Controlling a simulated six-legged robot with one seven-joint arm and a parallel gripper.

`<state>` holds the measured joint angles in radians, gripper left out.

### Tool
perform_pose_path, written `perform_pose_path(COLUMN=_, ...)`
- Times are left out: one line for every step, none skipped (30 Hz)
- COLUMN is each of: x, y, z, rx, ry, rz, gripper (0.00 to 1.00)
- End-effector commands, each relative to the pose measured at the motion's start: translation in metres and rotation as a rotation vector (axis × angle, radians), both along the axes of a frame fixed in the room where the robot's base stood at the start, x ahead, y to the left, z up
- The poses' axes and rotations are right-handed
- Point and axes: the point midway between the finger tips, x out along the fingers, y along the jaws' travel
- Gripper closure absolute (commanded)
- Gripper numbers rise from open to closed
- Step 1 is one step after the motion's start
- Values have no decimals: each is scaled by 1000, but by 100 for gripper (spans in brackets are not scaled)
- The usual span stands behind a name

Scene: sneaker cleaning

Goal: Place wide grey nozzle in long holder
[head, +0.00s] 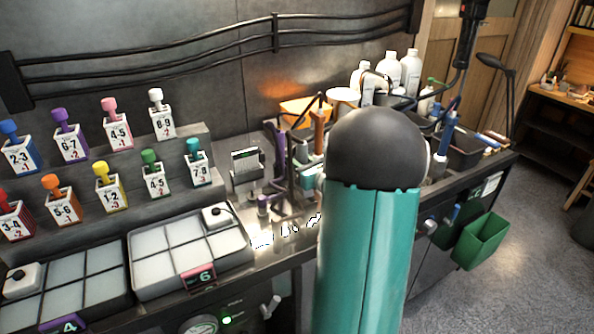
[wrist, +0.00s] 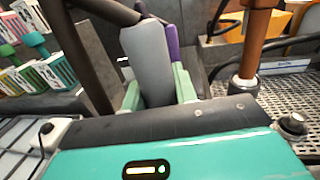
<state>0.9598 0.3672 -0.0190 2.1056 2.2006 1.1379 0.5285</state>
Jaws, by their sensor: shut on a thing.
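In the wrist view, my gripper (wrist: 157,90) is shut on the wide grey nozzle (wrist: 146,62), with pale green finger pads on both sides of it. The nozzle stands upright in the picture as a broad grey slab; its lower end is hidden behind the dark edge of my wrist. A purple tool (wrist: 172,42) shows just behind the nozzle; whether they touch I cannot tell. In the head view my teal arm hides the gripper and nozzle. I cannot single out the long holder in either view.
An orange-brown upright post (wrist: 257,45) stands right of my gripper, by a perforated metal tray (wrist: 288,95). Dark bars cross at the left. In the head view, numbered blocks (head: 110,190) and white-celled trays (head: 190,250) lie left; white bottles (head: 410,72) stand behind my arm.

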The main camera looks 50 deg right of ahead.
Motion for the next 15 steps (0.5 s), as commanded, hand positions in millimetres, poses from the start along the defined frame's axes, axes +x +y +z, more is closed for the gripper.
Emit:
perform_pose_path(x=4, y=1, z=-5, rx=2, ry=1, rz=1, gripper=100)
perform_pose_path(x=7, y=1, z=-8, rx=4, ry=0, rz=1, gripper=100)
perform_pose_path(x=7, y=0, z=-15, rx=5, ry=1, rz=0, gripper=100)
perform_pose_path(x=7, y=0, z=-20, rx=5, ry=2, rz=0, gripper=100)
perform_pose_path(x=7, y=0, z=-25, rx=6, ry=3, rz=0, gripper=100)
perform_pose_path(x=7, y=0, z=-31, rx=5, ry=2, rz=0, gripper=100)
perform_pose_path(x=7, y=0, z=-34, rx=4, ry=1, rz=0, gripper=100)
perform_pose_path(x=7, y=0, z=-36, rx=3, ry=1, rz=0, gripper=100)
perform_pose_path(x=7, y=0, z=-38, rx=2, ry=0, rz=0, gripper=100)
perform_pose_path(x=7, y=0, z=-38, rx=1, ry=-1, rz=0, gripper=100)
perform_pose_path(x=7, y=0, z=-37, rx=1, ry=-1, rz=0, gripper=100)
perform_pose_path(x=7, y=0, z=-37, rx=1, ry=-1, rz=0, gripper=100)
perform_pose_path(x=6, y=0, z=-37, rx=1, ry=-1, rz=0, gripper=100)
perform_pose_path(x=6, y=0, z=-37, rx=1, ry=-1, rz=0, gripper=100)
perform_pose_path(x=6, y=0, z=-37, rx=1, ry=-1, rz=0, gripper=100)
